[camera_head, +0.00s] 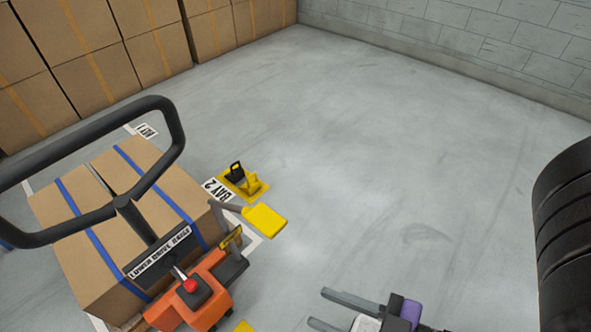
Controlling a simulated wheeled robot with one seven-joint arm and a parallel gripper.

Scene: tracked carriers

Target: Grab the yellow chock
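A small yellow wedge-shaped piece (252,184), which looks like the yellow chock, sits on a flat yellow plate (262,194) on the floor. A black piece (237,172) stands beside it on the same plate. My gripper (316,306) is at the bottom edge of the view, with two grey fingers spread apart and pointing left. Nothing shows between them. It is below and to the right of the plate, well apart from it in the picture. The gripper's lower finger is partly cut off by the frame edge.
An orange pallet truck (200,290) with a large black handle loop (172,120) stands at left with strapped cartons (110,215). A yellow paddle (266,220) on a grey bar sticks out near the plate. Stacked boxes (95,80) line the back left.

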